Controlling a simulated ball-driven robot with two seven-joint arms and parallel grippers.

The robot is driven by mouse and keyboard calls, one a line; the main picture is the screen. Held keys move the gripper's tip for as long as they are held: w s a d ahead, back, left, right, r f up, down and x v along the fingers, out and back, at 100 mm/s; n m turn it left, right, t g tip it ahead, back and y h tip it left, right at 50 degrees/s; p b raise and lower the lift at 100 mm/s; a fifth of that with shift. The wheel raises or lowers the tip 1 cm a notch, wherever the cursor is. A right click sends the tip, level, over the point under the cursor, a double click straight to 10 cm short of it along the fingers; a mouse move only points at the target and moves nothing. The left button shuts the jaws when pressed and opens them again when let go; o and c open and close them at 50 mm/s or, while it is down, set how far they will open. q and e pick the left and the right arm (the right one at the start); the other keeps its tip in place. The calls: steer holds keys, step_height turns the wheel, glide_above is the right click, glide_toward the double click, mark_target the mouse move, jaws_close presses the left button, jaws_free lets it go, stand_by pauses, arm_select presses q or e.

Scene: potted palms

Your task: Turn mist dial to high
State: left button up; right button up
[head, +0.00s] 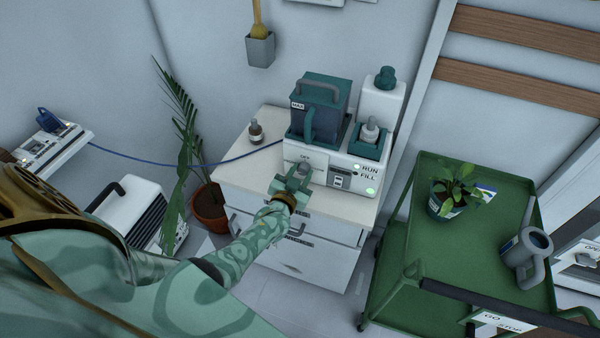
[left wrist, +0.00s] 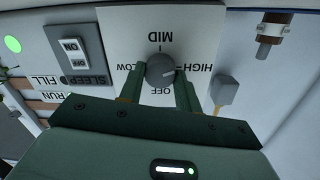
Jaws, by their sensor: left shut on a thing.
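The white mist machine (head: 330,176) stands on a cabinet, with a dark teal tank on top and green lights by RUN and FILL. Its grey round dial (left wrist: 160,68) sits on a white plate (left wrist: 112,22) with OFF, LOW, MID and HIGH labels, which appear upside down in the left wrist view. The pale mark on the dial points right, roughly toward HIGH and slightly on the OFF side. My left gripper (head: 292,182) is at the machine's front. In the left wrist view its two green fingers (left wrist: 160,84) are shut on the dial. My right gripper is not in view.
An ON/OFF switch (left wrist: 73,58) marked SLEEP is beside the dial plate. A small brown bottle (head: 256,133) stands on the white cabinet (head: 240,170). A potted palm (head: 209,208) is left. A green cart (head: 480,240) holds a plant (head: 455,190) and watering can (head: 527,250).

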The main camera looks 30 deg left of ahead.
arm_select(q)
steer(key=shift+d+f+m, duration=0.1)
steer(key=shift+d+m, duration=0.05)
steer(key=shift+m, duration=1.65)
steer(key=o, duration=1)
steer(key=shift+y, duration=0.3)
steer(key=shift+c, duration=0.2)
steer(key=p+v, duration=0.2)
steer(key=v, duration=0.1)
steer(key=p+v, duration=0.1)
steer(key=v, duration=0.1)
steer(key=shift+s+r, duration=0.15)
steer(key=shift+r, duration=0.25)
steer(key=p+v, duration=0.4)
steer(key=v, duration=0.7)
steer(key=shift+f, duration=0.2)
